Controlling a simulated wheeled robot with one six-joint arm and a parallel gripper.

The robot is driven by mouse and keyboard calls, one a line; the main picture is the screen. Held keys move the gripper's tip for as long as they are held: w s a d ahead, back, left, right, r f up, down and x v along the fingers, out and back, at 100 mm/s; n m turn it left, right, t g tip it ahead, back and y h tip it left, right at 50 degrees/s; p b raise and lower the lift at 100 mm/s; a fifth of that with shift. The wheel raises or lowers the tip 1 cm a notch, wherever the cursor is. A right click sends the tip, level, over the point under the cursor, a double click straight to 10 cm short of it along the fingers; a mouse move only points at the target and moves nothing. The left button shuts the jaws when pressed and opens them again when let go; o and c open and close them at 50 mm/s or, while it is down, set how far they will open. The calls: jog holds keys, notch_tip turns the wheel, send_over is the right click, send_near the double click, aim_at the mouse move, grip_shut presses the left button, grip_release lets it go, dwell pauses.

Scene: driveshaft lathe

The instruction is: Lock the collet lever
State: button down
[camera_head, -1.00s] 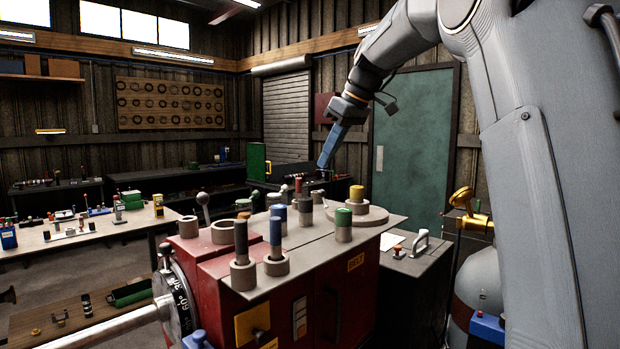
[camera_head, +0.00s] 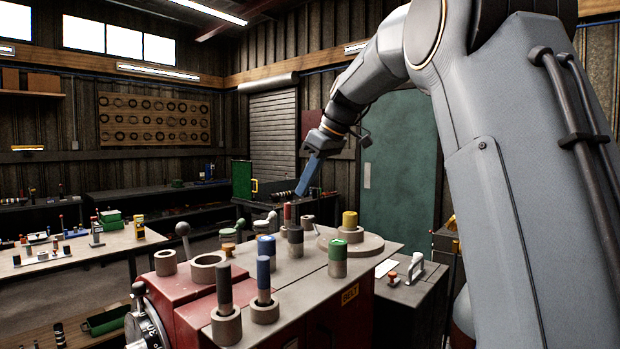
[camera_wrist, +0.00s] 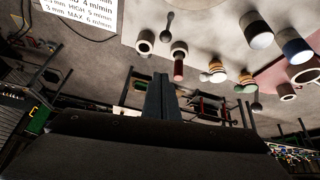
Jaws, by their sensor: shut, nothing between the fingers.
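My gripper (camera_head: 301,190) has blue fingers, pressed together and empty, pointing down to the left above the far side of the lathe's headstock top. The fingers also show in the wrist view (camera_wrist: 163,92). A ball-knobbed lever (camera_head: 182,229) stands on the red headstock (camera_head: 185,308), well left of my gripper. Another small ball-knobbed lever (camera_head: 272,216) stands among the posts below and left of the fingertips. The wrist view shows dark ball-ended levers (camera_wrist: 168,24) and (camera_wrist: 256,104). I cannot tell which is the collet lever. No contact with my gripper is visible.
A workbench (camera_head: 90,255) is at left. The air above the posts is clear.

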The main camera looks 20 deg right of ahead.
aim_at(314, 225)
jog(key=p+x, duration=0.1)
jog(key=x, duration=0.4)
jog(key=shift+f+p, duration=0.1)
jog(key=shift+p, duration=0.2)
jog(key=shift+f, duration=0.35)
jog(key=shift+s+d+f+p, duration=0.15)
jog(key=shift+s+d+p, duration=0.6)
jog(key=shift+s+d, duration=0.2)
jog(key=shift+s+d+f, duration=0.25)
jog(key=shift+d, duration=0.05)
jog(key=shift+b, duration=0.4)
